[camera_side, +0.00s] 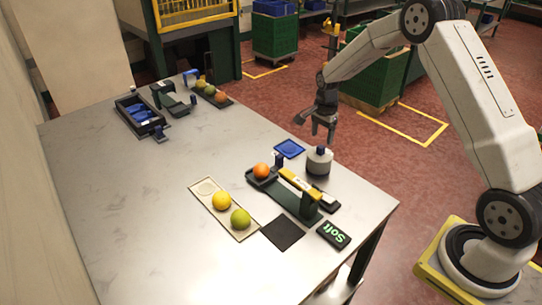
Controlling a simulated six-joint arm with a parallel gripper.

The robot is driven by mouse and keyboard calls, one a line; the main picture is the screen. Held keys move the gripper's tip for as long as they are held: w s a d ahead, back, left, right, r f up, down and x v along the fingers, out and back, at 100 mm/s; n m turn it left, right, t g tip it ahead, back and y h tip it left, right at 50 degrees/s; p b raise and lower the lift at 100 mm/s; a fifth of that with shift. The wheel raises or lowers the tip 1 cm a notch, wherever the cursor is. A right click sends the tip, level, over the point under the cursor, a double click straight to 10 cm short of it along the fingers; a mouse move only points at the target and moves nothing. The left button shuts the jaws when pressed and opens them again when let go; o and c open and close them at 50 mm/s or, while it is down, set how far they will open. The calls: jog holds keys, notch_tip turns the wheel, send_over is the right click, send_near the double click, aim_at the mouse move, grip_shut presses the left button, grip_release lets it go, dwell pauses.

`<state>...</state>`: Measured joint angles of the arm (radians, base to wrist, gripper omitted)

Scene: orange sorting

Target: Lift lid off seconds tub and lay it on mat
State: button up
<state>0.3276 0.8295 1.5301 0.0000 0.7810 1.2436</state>
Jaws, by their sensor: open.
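A square blue mat (289,149) with a faint round outline lies flat and bare to the left of the tub.
An orange fruit (261,170) sits on a dark testing device with a yellow bar (300,184). A "Soft" sign (334,235), a dark pad (283,234) and a pale tray (245,234) with yellow and green fruit are nearer. The table's left middle is clear.

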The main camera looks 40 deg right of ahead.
aim_at(321, 146)
jog(key=shift+s+f, duration=0.15)
jog(key=shift+f, duration=2.45)
grip_shut()
